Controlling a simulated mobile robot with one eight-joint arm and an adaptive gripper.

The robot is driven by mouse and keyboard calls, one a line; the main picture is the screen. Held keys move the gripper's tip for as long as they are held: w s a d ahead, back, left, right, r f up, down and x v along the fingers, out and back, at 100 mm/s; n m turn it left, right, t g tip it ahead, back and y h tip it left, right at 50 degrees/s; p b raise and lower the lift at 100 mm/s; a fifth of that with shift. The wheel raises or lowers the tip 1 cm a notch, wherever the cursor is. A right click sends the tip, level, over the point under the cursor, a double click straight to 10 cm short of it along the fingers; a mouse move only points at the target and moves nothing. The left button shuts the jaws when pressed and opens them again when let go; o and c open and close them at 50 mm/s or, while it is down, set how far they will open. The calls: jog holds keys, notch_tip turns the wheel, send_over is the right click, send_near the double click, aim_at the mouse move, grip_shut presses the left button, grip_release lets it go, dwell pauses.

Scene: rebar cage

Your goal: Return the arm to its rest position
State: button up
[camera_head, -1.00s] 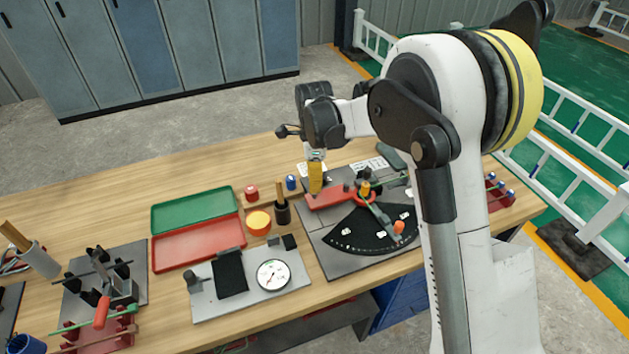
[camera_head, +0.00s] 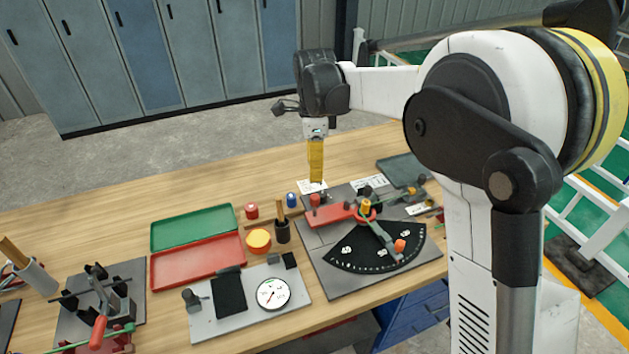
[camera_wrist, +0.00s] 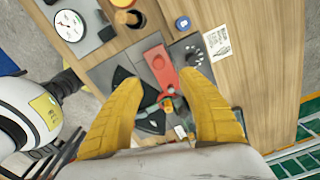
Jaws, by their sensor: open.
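My gripper (camera_head: 316,178) has yellow fingers and points straight down above the back of the wooden workbench (camera_head: 120,205). In the wrist view my gripper (camera_wrist: 163,85) is open and empty, its two fingers spread wide. Below and between them is the bending fixture, a grey plate with a black angle dial (camera_head: 365,247) and a red lever (camera_head: 330,215). The red lever also shows in the wrist view (camera_wrist: 160,66). The fingers touch nothing that I can see.
A dark cup (camera_head: 283,232) holds a tool. A clamp stand (camera_head: 100,300) is at front left. Grey lockers (camera_head: 150,60) stand behind, with open floor between.

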jog(key=shift+r, duration=0.4)
jog(key=s+d+r+n+t+b, duration=0.1)
jog(key=s+d+r+n+t, duration=0.15)
jog(key=s+d+n, duration=0.5)
jog(key=s+d+r+n+t+b, duration=0.1)
jog(key=s+d+r+n+t, duration=0.25)
jog(key=s, duration=0.75)
jog(key=s+d+f+n+t+b, duration=0.1)
jog(key=s+d+f+n, duration=0.3)
jog(key=s, duration=0.4)
jog(key=f+n, duration=0.1)
jog(key=n, duration=0.1)
jog(key=shift+s+d+f+n, duration=0.2)
jog(key=shift+s+n, duration=0.05)
jog(key=shift+n, duration=0.05)
